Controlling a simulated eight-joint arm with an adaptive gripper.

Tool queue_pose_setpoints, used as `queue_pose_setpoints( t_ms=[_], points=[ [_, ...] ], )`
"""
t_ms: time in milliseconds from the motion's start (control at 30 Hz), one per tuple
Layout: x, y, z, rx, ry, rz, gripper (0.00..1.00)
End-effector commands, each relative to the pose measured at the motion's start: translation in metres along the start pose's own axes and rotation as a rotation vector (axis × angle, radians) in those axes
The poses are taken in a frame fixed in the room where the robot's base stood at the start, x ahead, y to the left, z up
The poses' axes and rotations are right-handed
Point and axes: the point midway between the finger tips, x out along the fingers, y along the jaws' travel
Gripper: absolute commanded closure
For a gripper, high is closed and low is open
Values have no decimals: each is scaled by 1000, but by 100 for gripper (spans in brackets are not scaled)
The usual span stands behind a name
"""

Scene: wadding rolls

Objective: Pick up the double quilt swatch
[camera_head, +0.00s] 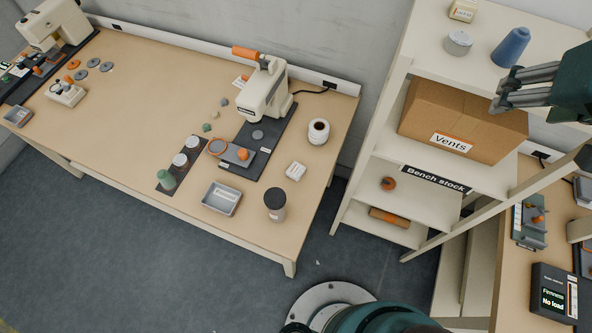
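I cannot make out which item is the double quilt swatch; no label that I can read names it. The frame does not show clearly how far apart the fingers are. I see nothing held between them.
The long bench (130,140) carries a press (264,95), a dark cup (275,205), a white mug (318,131) and jars. The shelf unit holds a box marked Vents (450,110), a blue cone (511,47) and an orange roll (389,218). A display reads No load (555,293).

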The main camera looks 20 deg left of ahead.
Motion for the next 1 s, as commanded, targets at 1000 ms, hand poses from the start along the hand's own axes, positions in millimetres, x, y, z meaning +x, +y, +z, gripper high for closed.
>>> queue_pose_setpoints(
  t_ms=[1000],
  points=[
    [4, -143, -39, -506, -225, -179, 49]
  ],
)
